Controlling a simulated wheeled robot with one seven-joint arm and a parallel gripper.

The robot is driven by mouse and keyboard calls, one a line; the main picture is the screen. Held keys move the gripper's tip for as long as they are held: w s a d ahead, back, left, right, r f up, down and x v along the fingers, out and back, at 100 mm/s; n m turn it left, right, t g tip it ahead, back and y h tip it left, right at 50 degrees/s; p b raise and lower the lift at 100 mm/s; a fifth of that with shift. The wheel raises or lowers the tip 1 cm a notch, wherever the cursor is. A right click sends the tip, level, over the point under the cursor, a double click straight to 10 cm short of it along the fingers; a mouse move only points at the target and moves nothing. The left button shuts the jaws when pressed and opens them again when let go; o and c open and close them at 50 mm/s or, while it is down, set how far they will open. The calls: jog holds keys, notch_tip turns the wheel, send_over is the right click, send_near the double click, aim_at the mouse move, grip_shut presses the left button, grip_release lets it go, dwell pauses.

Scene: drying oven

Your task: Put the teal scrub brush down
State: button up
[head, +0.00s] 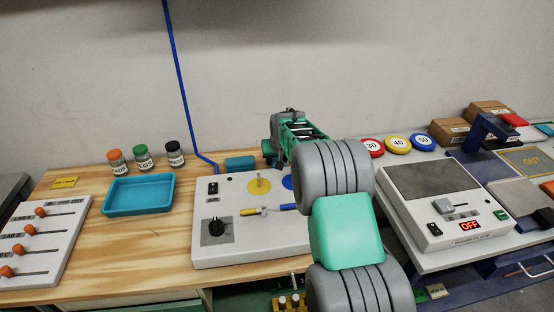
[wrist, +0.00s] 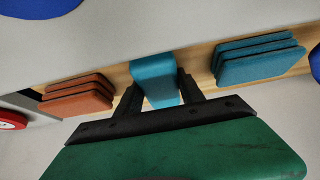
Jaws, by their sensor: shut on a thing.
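The teal scrub brush (wrist: 158,72) is a teal block between the two dark fingers of my gripper (wrist: 160,88) in the wrist view. My gripper is shut on it. Behind the white control box (head: 225,245), a strip of wooden bench (wrist: 205,50) shows around the brush. I cannot tell whether the brush touches the bench. In the head view my gripper (head: 275,150) is at the back of the bench, and my arm hides the brush there.
In the wrist view, an orange stack of slabs (wrist: 78,97) lies left of the brush and a teal stack (wrist: 258,58) right of it. A blue cable (head: 176,70) hangs near the wall. A teal tray (head: 140,210) and several jars (head: 143,157) stand further left.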

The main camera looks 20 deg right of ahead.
jog(key=shift+s+f, duration=0.2)
jog(key=shift+f, duration=0.35)
jog(key=o, duration=1.3)
jog(key=shift+s+a+f, duration=0.1)
jog(key=shift+s+f, duration=0.1)
jog(key=shift+f, duration=0.15)
jog(key=shift+r, duration=0.25)
jog(key=v, duration=0.8)
jog(key=w+v, duration=0.1)
jog(key=v, duration=0.4)
jog(key=shift+r, duration=0.3)
jog(key=shift+w, duration=0.1)
